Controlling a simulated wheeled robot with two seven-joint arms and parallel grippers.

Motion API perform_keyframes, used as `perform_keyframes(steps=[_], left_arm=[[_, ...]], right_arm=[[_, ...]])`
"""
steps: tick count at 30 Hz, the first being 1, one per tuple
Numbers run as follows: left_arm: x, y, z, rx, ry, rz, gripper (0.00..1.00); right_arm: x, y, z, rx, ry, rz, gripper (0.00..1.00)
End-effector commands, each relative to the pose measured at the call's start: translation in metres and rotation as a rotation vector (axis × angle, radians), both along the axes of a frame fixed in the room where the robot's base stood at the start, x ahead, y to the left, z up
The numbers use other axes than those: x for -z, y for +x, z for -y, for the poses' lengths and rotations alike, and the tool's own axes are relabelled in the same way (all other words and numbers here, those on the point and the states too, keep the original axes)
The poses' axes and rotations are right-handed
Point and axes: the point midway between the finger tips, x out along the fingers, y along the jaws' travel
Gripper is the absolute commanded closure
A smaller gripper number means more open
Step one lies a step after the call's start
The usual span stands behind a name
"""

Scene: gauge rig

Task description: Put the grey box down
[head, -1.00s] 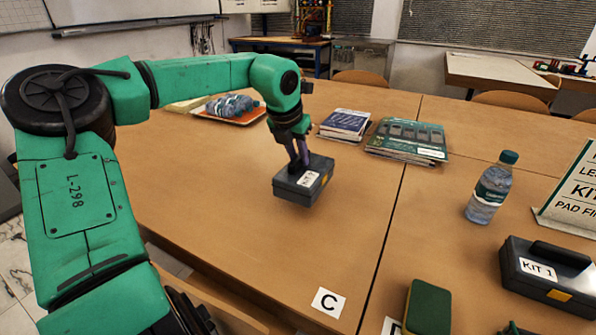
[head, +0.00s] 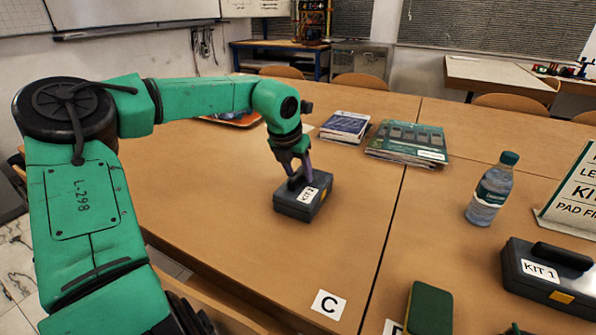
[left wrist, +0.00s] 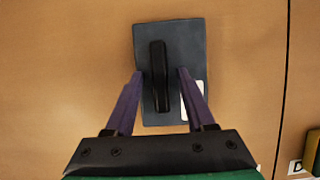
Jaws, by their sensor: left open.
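The grey box (head: 304,197) with a black handle and a white kit label sits flat on the wooden table (head: 240,255), left of the seam. It also shows from above in the left wrist view (left wrist: 185,55). My left gripper (head: 296,176) is over the box. In the left wrist view its two fingers (left wrist: 158,82) stand open on either side of the handle, with a gap to it on both sides. The right gripper cannot be made out.
A "C" card (head: 328,304) lies in front of the box. Magazines (head: 408,140) and a book (head: 345,127) lie behind it. A bottle (head: 491,190), a KIT 1 case (head: 550,273) and a green pad (head: 429,308) are to the right. The table around the box is clear.

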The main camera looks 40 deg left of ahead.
Motion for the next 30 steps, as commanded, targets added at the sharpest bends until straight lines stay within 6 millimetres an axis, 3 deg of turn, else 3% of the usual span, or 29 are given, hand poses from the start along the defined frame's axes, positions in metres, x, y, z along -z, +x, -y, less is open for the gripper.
perform_keyframes(steps=[15,30], left_arm=[[-0.106,-0.04,0.012,-0.001,0.001,0.003,0.45],[-0.113,-0.044,0.014,0.0,0.0,0.0,0.45]], right_arm=[[0.006,-0.017,0.006,-0.009,-0.007,-0.004,0.5],[0.009,-0.02,0.004,-0.009,-0.003,-0.007,0.5]])
